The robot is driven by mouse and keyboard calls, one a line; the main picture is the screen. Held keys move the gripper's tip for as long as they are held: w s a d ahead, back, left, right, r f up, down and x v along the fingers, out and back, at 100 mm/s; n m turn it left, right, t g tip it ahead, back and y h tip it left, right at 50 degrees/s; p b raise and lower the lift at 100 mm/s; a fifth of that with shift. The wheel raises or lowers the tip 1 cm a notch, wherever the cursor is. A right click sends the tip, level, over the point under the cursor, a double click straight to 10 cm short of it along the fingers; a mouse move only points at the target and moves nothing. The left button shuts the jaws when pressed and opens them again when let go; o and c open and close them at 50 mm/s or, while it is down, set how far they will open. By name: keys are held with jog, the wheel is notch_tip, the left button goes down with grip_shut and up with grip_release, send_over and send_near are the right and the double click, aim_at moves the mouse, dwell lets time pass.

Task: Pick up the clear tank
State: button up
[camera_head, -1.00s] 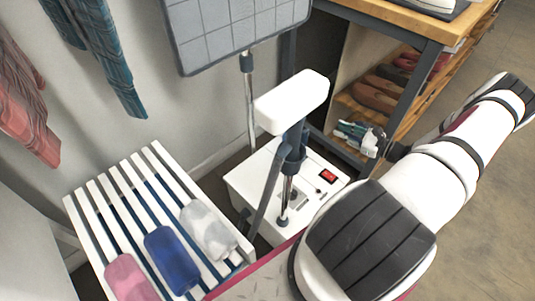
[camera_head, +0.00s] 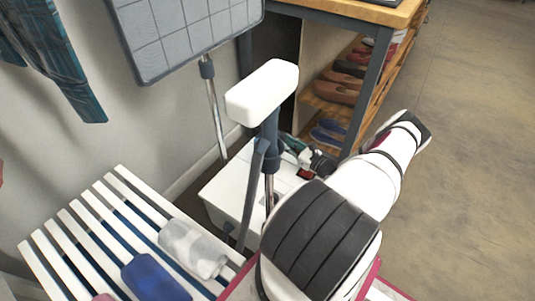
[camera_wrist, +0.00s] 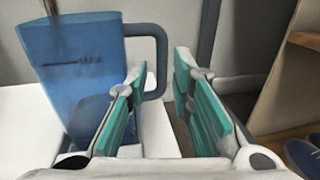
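The wrist view shows a blue-tinted, see-through tank (camera_wrist: 82,75) with a grey loop handle, standing upright on a white surface. My gripper (camera_wrist: 162,85) is open, with its green-padded fingers apart and nothing between them. The left finger overlaps the tank's lower right in the picture; the handle lies just beyond the fingers. In the head view my gripper (camera_head: 298,152) is over the far side of a white base unit (camera_head: 232,186), partly hidden by a pole. I cannot pick out the handled tank there. A whitish, cloudy container (camera_head: 190,247) lies on the slatted bench.
A blue container (camera_head: 155,277) lies on the slatted bench (camera_head: 78,238). A white-topped pole (camera_head: 262,90) and a grey gridded board (camera_head: 185,35) stand near the base. A shelf unit with shoes (camera_head: 338,90) is behind the gripper. Open floor (camera_head: 465,170) lies right.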

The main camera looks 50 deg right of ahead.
jog(key=w, duration=0.1)
jog(key=w+b, duration=0.1)
jog(key=w, duration=0.1)
jog(key=w+b, duration=0.1)
jog(key=w, duration=0.1)
jog(key=shift+d+f, duration=0.3)
jog(key=shift+d, duration=0.05)
jog(key=shift+w+d+r, duration=0.1)
jog(key=shift+w, duration=0.25)
grip_shut()
